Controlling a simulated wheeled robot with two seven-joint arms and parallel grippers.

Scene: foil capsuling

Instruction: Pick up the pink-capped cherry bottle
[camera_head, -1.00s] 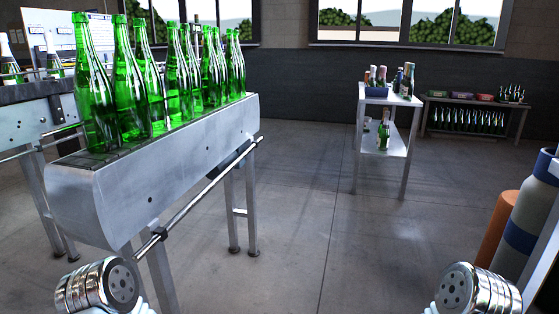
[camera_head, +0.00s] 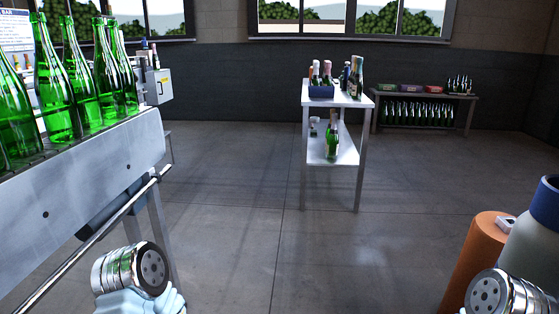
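A pink-capped bottle (camera_head: 327,70) stands among a few bottles in a small blue bin (camera_head: 321,92) on the top shelf of a white stand, ahead and across the floor. It is small at this distance, and its lower part is hidden by the bin. I cannot read its label, so I cannot tell whether it is the cherry one. Another bottle with a pale or pinkish top (camera_head: 316,72) is beside it. Only metal joints of my two arms show at the bottom left and bottom right. Neither gripper's fingers are in view.
The white stand (camera_head: 346,100) also holds dark bottles (camera_head: 354,78) on top and a green bottle (camera_head: 332,143) below. A conveyor (camera_head: 90,172) with green bottles is close on the left. Orange (camera_head: 476,262) and grey cylinders are close on the right. The floor between is clear.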

